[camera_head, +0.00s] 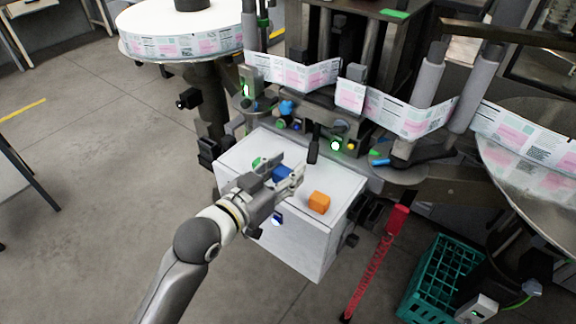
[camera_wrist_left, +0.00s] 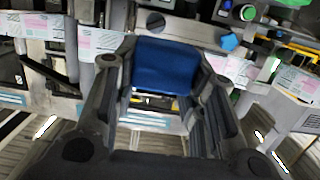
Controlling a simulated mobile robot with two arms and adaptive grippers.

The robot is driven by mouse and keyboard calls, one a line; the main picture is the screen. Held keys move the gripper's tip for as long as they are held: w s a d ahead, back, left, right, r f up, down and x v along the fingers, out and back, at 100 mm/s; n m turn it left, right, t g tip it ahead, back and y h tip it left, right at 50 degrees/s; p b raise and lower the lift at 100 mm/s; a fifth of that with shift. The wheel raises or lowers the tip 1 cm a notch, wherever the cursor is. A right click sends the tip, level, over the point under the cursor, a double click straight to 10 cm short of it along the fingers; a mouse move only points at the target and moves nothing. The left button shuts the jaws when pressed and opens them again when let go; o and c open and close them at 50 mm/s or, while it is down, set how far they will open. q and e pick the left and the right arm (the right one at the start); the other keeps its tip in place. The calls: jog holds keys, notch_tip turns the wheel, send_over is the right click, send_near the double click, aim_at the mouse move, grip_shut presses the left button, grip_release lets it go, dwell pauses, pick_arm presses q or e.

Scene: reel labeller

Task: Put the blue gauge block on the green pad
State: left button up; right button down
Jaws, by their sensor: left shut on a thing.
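The blue gauge block (camera_head: 282,173) is between the fingers of my left gripper (camera_head: 287,170), over the white-topped stand. In the left wrist view the block (camera_wrist_left: 165,65) fills the space between the fingertips, and the gripper is shut on it. I cannot tell how high the block is above the stand top. A flat green patch (camera_head: 395,13), which looks like the green pad, lies on the dark machine top at the back. A small green thing (camera_head: 257,162) on the stand is partly hidden by my left gripper. My right gripper is not in view.
An orange block (camera_head: 319,202) sits on the white stand (camera_head: 338,222), right of my left gripper. Behind are the labeller's rollers, label web (camera_head: 400,115) and lit buttons. A reel (camera_head: 180,22) stands at the back left. A teal crate (camera_head: 440,275) is on the floor at the right.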

aim_at(277, 179)
pick_arm(q)
jog(key=shift+s+a+r, duration=0.1)
jog(key=shift+s+r, duration=0.2)
jog(key=shift+s, duration=0.3)
jog(key=shift+s+a+r, duration=0.15)
jog(key=shift+s+r, duration=0.1)
jog(key=shift+s, duration=0.4)
jog(key=shift+s+a+r, duration=0.1)
jog(key=shift+s+r, duration=0.2)
jog(key=shift+s, duration=0.3)
jog(key=shift+a+n+y, duration=0.3)
jog(key=shift+a, duration=0.05)
jog(key=s+a+f+n+t+y, duration=0.1)
jog(key=a+f+n+t+y, duration=0.15)
jog(key=a+y, duration=0.4)
jog(key=s+a+f+n+t+y, duration=0.1)
jog(key=s+a+n+y, duration=0.2)
jog(key=a, duration=0.7)
jog(key=s+f+n, duration=0.1)
jog(key=s+f, duration=0.2)
jog(key=s, duration=0.3)
jog(key=shift+s, duration=0.35)
jog(key=shift+h, duration=0.25)
